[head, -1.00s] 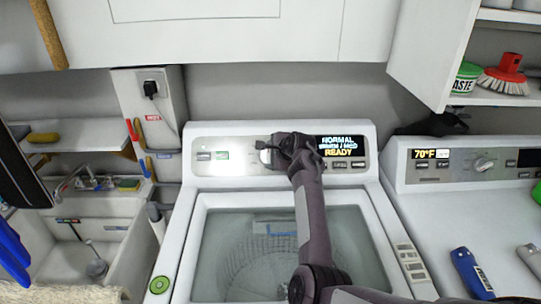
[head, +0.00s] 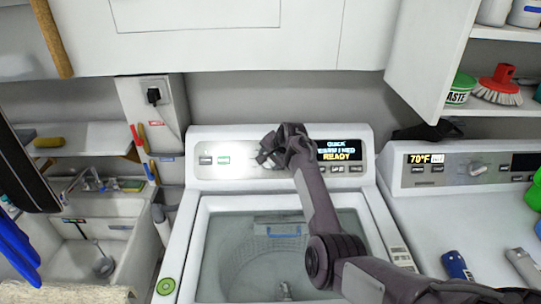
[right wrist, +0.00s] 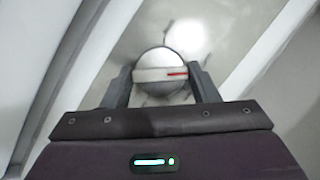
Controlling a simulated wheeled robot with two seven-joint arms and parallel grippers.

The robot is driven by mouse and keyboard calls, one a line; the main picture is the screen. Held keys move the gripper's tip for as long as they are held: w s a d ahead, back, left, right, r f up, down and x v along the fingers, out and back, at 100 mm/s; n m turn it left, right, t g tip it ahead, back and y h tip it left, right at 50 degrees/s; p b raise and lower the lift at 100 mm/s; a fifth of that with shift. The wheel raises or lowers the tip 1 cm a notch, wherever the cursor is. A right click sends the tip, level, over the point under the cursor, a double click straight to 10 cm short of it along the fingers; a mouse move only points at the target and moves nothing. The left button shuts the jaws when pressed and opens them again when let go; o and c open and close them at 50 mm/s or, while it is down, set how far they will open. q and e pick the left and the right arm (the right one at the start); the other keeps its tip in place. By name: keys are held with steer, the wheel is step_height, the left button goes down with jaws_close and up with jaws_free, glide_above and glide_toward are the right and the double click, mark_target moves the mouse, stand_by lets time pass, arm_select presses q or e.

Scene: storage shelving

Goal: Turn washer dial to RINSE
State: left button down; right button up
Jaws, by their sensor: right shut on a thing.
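The washer (head: 181,240) stands in the middle of the head view, its control panel along the back. Its display (head: 337,150) reads QUICK on the top line and READY on the bottom line; the middle line is hard to read. My right gripper (head: 268,160) is at the panel, left of the display, and hides most of the dial in the head view. In the right wrist view the round dial (right wrist: 165,60) has a pale grip bar with a red mark pointing right. The right gripper's fingers (right wrist: 164,84) are shut on the dial's two sides. My left gripper is not in view.
A second machine (head: 420,205) with a 70°F display stands at the right, with bottles on top. A sink (head: 125,245) is at the left. An open cabinet (head: 432,60) hangs at upper right, above the second machine.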

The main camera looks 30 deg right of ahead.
steer(key=n+g, duration=0.1)
steer(key=n, duration=0.2)
steer(key=shift+r+h+p, duration=0.1)
steer(key=shift+h+p, duration=0.3)
steer(key=shift+w+a+n+g+h, duration=0.1)
steer(key=shift+n+g+h, duration=0.2)
steer(key=shift+n, duration=0.55)
steer(key=shift+a+n+g+h, duration=0.15)
steer(key=shift+n+g, duration=0.25)
steer(key=shift+n, duration=0.45)
steer(key=shift+d, duration=0.1)
steer(key=o, duration=1)
steer(key=shift+c, duration=0.2)
steer(key=b+v, duration=0.1)
steer(key=v, duration=0.6)
steer(key=shift+r+b, duration=0.3)
steer(key=shift+r, duration=0.05)
